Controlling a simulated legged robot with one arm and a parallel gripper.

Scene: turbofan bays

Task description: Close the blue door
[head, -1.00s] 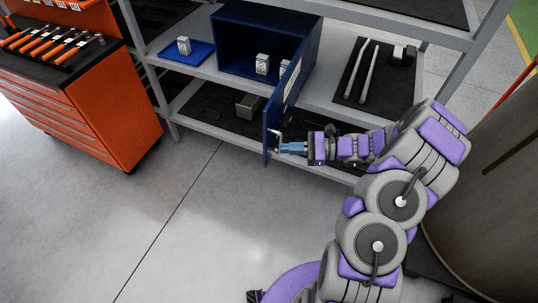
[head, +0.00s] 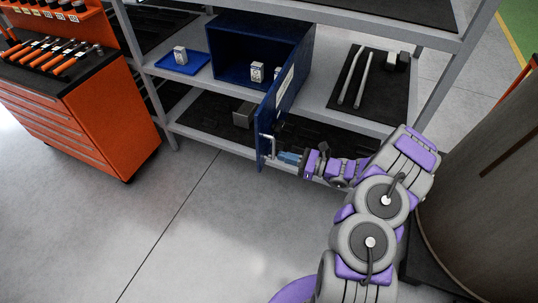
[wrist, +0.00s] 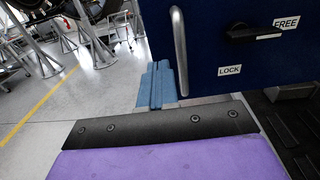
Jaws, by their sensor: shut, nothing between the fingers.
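The blue door (head: 284,99) stands open, swung out from the right side of the blue cabinet (head: 225,75) on the shelf. Its silver bar handle (head: 268,146) is near the door's free edge. My gripper (head: 283,157) is shut and empty, just right of the handle and low beside the door. In the wrist view the door (wrist: 220,55) fills the upper right, with the handle (wrist: 179,50), a black latch (wrist: 250,33) and LOCK and FREE labels. The blue fingers (wrist: 158,85) are together below and left of the handle. I cannot tell whether they touch the door.
Small white boxes (head: 257,72) stand inside the cabinet. A blue tray (head: 182,63) with a box lies to its left, and a black mat with metal rods (head: 350,75) to its right. An orange tool cart (head: 85,115) stands left. The floor in front is clear.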

